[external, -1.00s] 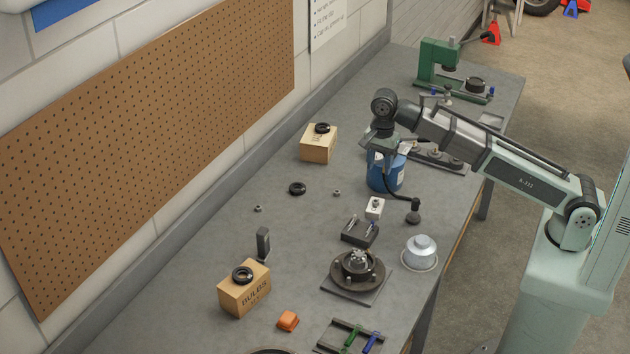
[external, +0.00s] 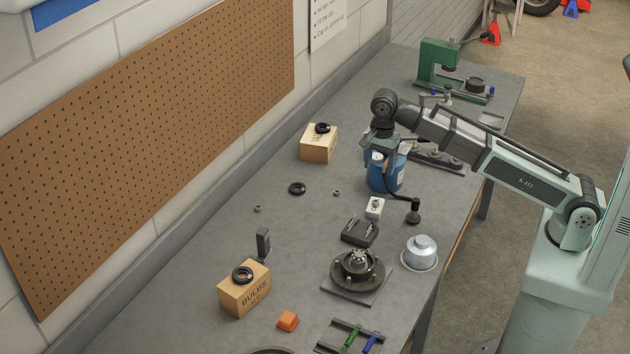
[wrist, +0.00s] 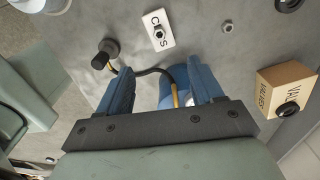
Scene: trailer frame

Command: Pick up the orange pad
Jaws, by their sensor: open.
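The orange pad (external: 288,320) is a small block lying on the bench near the front, just right of the box marked BULBS. It does not show in the wrist view. My gripper (external: 380,157) is far from the pad, toward the back of the bench, over or close to a blue canister (external: 392,178). In the wrist view my gripper (wrist: 161,78) shows two blue fingers set apart. Part of the blue canister and a dark hose show between and beyond them. I see nothing held.
The BULBS box (external: 245,289) with a black ring on top stands left of the pad. A round flanged hub (external: 357,272), a dark block (external: 360,232) and a silver cup (external: 420,250) stand to the right. A green-and-blue-handled rack (external: 350,338) lies right of the pad.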

